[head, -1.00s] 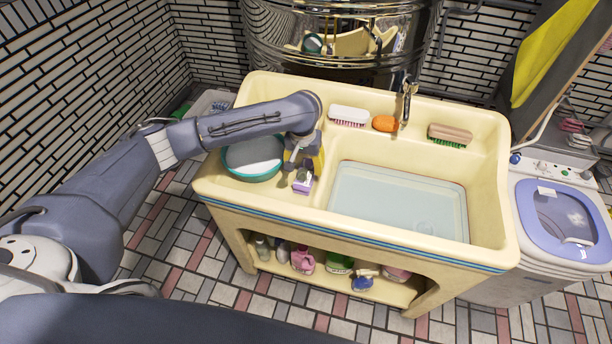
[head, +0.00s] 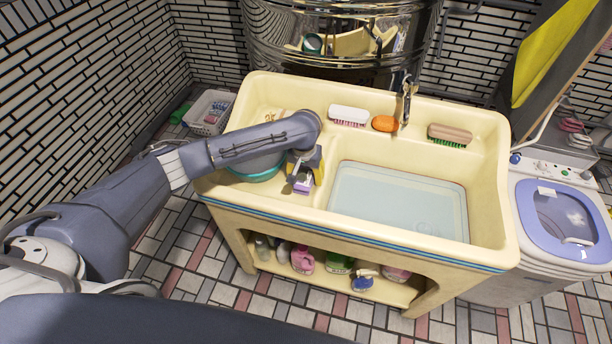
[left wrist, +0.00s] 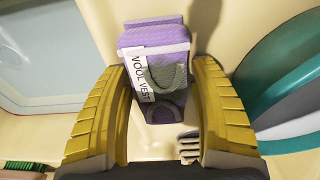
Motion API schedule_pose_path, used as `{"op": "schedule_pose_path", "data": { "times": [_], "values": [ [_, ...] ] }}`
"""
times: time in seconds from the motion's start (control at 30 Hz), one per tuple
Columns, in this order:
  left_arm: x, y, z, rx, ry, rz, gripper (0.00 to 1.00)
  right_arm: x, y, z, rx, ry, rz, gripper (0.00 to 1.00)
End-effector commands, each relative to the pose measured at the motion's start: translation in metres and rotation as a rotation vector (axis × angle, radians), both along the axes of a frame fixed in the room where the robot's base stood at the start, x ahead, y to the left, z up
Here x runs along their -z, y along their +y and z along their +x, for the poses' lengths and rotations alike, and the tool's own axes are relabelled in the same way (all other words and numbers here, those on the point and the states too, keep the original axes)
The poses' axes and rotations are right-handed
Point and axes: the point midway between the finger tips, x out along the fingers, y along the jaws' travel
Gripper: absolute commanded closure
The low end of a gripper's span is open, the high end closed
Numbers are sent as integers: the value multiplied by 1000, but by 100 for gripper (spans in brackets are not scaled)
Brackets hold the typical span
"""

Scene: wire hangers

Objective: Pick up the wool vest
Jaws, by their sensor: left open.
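The wool vest (left wrist: 158,62) is a small purple block with a grey patch and a white label reading "WOOL VEST" in the left wrist view. In the head view the wool vest (head: 302,184) shows as a small purple item on the left ledge of the cream sink. My left gripper (left wrist: 155,105) is open, its two yellow fingers on either side of the vest's near part; I cannot tell whether they touch it. In the head view my left gripper (head: 303,172) is over that ledge. My right gripper is not in view.
A teal basin (head: 258,172) stands close to the left of my gripper, partly hidden by my arm. The sink (head: 480,130) holds water on the right. A white brush (head: 348,115), orange soap (head: 385,124) and tan brush (head: 450,133) lie along the back ledge.

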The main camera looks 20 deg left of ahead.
Motion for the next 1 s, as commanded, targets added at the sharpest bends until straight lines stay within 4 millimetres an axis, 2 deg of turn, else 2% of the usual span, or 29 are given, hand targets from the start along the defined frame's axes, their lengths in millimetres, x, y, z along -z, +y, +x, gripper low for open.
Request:
{"op": "schedule_pose_path", "data": {
  "times": [0.07,0.6,1.0],
  "values": [
    [0,0,0,0,0,0,37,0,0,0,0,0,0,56],
    [0,0,0,-1,1,0,99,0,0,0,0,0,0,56],
    [-6,0,0,-1,0,0,100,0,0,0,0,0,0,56]
  ]
}}
